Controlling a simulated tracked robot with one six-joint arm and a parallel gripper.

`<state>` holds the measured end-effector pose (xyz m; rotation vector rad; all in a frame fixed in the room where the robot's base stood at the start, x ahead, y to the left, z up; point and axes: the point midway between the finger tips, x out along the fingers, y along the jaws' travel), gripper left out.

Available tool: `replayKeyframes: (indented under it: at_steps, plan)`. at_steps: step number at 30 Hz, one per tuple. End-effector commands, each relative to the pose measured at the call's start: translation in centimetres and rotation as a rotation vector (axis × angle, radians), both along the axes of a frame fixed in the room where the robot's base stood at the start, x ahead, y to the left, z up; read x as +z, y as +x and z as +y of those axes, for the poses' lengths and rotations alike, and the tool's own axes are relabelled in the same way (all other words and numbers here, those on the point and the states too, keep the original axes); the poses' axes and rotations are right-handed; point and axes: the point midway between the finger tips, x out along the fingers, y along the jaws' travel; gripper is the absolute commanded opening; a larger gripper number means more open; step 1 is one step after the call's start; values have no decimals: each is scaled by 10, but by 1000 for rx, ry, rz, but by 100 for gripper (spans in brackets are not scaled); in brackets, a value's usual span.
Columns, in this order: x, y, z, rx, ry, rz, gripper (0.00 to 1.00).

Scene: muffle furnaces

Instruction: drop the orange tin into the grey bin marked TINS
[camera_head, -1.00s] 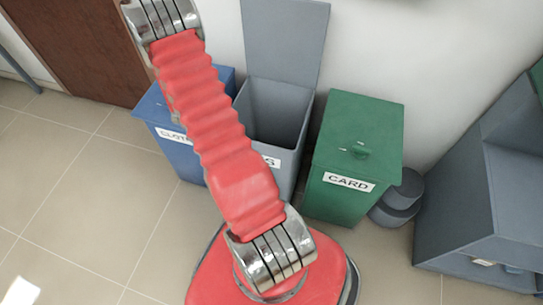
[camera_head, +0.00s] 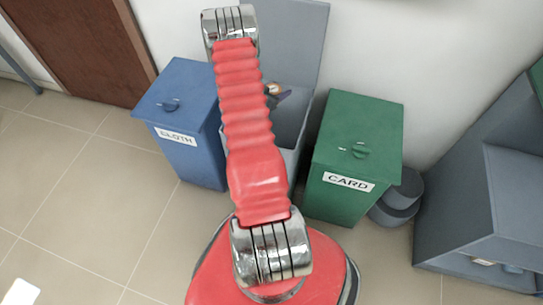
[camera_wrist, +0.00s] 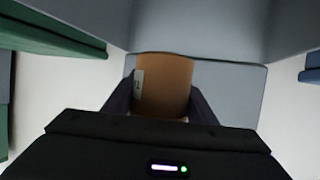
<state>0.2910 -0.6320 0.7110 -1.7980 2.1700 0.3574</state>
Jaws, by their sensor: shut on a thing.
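The orange tin (camera_wrist: 163,80) is held between the two dark fingers of my gripper (camera_wrist: 160,103) in the wrist view, with a small pale label on its left side. Grey panels of the bin (camera_wrist: 228,85) show behind and around it. In the head view my gripper (camera_head: 276,92) shows partly beside my arm, in front of the raised lid of the grey bin (camera_head: 298,40). My arm hides most of that bin's opening and its label. I cannot tell how far the tin is above the opening.
A closed blue bin marked CLOTH (camera_head: 185,115) stands left of the grey bin. A closed green bin marked CARD (camera_head: 352,150) stands right of it. A grey shelf unit (camera_head: 480,215) is at the far right.

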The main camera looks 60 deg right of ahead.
Motion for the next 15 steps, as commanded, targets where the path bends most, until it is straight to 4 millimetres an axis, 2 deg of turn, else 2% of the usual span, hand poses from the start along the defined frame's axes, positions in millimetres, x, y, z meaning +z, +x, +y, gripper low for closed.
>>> replayKeyframes:
  at_steps: [8,15]
  plan:
    - [-1,1,0,2,0,0,29]
    - [-15,1,0,3,1,2,29]
